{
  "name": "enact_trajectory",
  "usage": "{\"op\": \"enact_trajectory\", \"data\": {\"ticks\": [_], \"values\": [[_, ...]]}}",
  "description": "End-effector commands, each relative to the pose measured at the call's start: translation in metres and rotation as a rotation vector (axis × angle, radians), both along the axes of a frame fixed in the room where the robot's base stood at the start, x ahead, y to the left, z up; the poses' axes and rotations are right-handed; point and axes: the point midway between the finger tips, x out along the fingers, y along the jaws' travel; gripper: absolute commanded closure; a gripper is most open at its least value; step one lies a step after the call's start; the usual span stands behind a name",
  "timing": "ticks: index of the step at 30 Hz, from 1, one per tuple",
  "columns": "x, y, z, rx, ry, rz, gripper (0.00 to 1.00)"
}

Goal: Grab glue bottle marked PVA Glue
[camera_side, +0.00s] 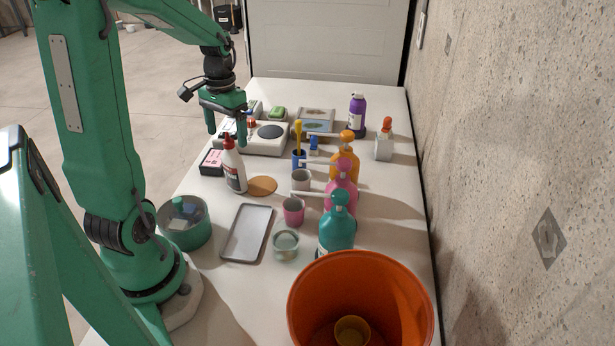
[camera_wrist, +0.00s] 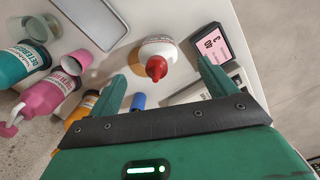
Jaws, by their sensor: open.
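A white bottle with a red nozzle cap (camera_side: 234,168), which looks like the glue bottle, stands upright on the table beside a round cork coaster (camera_side: 262,186). Its label shows in part, but I cannot read the words. In the side view my gripper (camera_side: 227,126) hangs just above and around the level of its cap, fingers pointing down. In the wrist view the same bottle (camera_wrist: 159,48) shows from above, with its red tip towards my gripper (camera_wrist: 162,76). The bottle lies between the lines of the two open fingers. Nothing is held.
A pink-labelled box (camera_side: 212,162) and a scale (camera_side: 268,138) stand close to the bottle. A grey tray (camera_side: 247,233), orange bottle (camera_side: 345,155), pink bottle (camera_side: 341,187), teal bottle (camera_side: 337,228) and large orange bucket (camera_side: 405,275) lie nearer the side camera. A concrete wall borders the right.

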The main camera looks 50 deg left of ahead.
Motion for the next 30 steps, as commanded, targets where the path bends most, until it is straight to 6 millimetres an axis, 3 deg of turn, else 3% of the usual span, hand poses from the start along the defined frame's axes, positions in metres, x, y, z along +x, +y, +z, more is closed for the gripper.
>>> {"op": "enact_trajectory", "data": {"ticks": [10,21,30], "values": [[0.0,-0.001,-0.008,0.0,0.001,0.0,0.16],[-0.002,-0.006,-0.047,-0.001,0.003,0.0,0.16],[-0.002,-0.006,-0.055,0.001,0.0,0.0,0.16]]}}
